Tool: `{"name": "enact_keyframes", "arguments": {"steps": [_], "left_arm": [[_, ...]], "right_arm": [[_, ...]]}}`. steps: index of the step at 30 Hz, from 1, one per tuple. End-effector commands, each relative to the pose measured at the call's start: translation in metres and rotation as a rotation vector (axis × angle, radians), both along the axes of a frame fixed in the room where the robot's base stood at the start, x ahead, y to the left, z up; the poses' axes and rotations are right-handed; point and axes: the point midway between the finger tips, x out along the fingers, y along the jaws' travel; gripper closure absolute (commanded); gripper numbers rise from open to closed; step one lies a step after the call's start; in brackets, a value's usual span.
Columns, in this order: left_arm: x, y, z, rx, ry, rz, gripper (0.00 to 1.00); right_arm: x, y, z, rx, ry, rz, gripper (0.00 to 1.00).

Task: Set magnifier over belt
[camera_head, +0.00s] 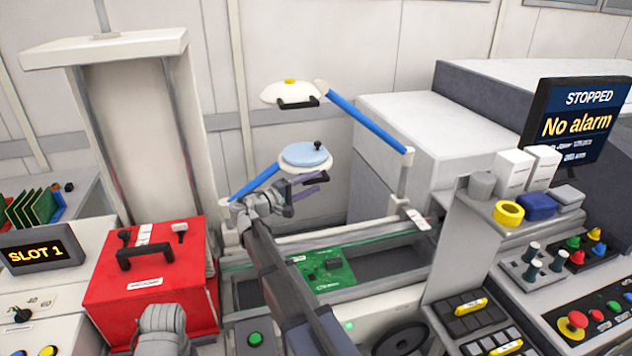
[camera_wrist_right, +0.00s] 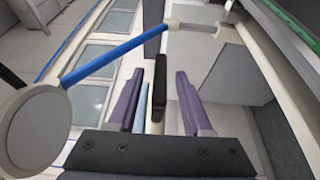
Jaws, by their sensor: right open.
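The magnifier (camera_head: 303,154), a pale blue lens in a white rim with a black knob, hangs on a blue arm (camera_head: 252,184) left of the belt's middle. My right gripper (camera_head: 300,188) is just below it, with purple fingers apart. In the right wrist view, a black handle (camera_wrist_right: 158,88) stands between the open fingers (camera_wrist_right: 157,95), with a gap at the right finger. The belt (camera_head: 385,262) runs below between rails and carries a green circuit board (camera_head: 327,267). My right arm hides part of the belt. My left gripper is not in view.
A white lamp (camera_head: 285,93) with a yellow button and black handle hangs above the magnifier on another blue arm (camera_head: 365,122). A red box (camera_head: 150,275) stands left of the belt. A white machine (camera_head: 430,120) with a screen (camera_head: 578,120) stands right.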

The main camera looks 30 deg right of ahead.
Motion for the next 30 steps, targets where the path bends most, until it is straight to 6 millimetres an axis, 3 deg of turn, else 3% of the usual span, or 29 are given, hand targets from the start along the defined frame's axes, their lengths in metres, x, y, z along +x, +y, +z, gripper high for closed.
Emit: {"name": "enact_keyframes", "arguments": {"steps": [6, 15, 28, 30], "left_arm": [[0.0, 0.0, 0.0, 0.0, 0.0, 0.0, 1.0], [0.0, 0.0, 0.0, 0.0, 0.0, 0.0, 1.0], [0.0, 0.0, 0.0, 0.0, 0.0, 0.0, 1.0], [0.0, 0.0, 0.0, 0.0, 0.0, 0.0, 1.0]], "right_arm": [[0.003, -0.016, 0.0, 0.0, 0.0, 0.0, 0.5], [0.003, -0.018, 0.0, 0.0, 0.0, 0.001, 0.5], [0.003, -0.017, 0.0, 0.001, 0.0, 0.001, 0.98], [0.003, -0.017, 0.0, 0.001, 0.0, 0.001, 1.0]]}}
